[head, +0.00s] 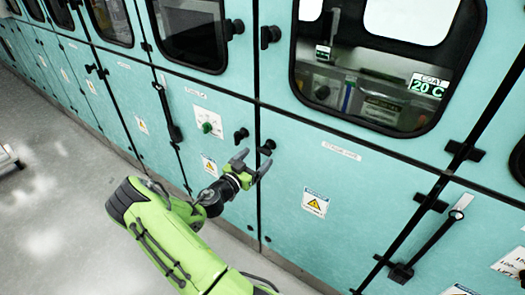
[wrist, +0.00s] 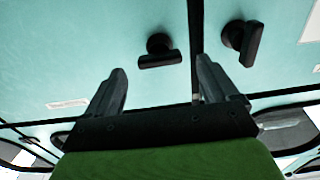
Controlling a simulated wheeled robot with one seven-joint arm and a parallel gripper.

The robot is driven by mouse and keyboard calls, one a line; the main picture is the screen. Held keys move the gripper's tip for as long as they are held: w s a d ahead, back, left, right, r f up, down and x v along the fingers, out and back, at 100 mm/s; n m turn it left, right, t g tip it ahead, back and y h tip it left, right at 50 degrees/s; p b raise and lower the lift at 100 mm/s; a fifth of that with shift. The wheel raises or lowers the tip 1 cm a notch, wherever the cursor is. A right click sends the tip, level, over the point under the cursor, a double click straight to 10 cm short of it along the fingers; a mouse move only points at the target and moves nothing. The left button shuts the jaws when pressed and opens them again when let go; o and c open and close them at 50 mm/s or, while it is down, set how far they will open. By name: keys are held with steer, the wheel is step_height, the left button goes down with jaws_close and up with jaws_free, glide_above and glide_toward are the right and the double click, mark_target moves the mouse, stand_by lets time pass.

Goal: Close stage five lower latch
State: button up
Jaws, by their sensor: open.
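My gripper (head: 253,161) is open and empty in front of the teal cabinet, just below two black latches in the head view. The right latch (head: 268,147) is on the panel right of the vertical seam; the left latch (head: 241,135) is on the panel left of it. The wrist view appears turned over: the right-panel latch (wrist: 158,52) shows on the left, between my open fingertips (wrist: 160,67) in the picture, its handle lying crosswise. The other latch (wrist: 242,41) shows right of the seam, its handle steeply tilted. I see no contact with my fingers.
A panel label (head: 341,150) and warning sign (head: 315,202) mark the right panel; the label's lettering is too small to read surely. Upper latches (head: 270,36) flank the seam beside the windows.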

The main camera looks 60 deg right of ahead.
mark_target(262, 153)
steer(key=d, duration=0.5)
steer(key=shift+s+d, duration=0.1)
steer(key=shift+s, duration=0.3)
steer(key=shift+c, duration=0.3)
steer(key=c, duration=1)
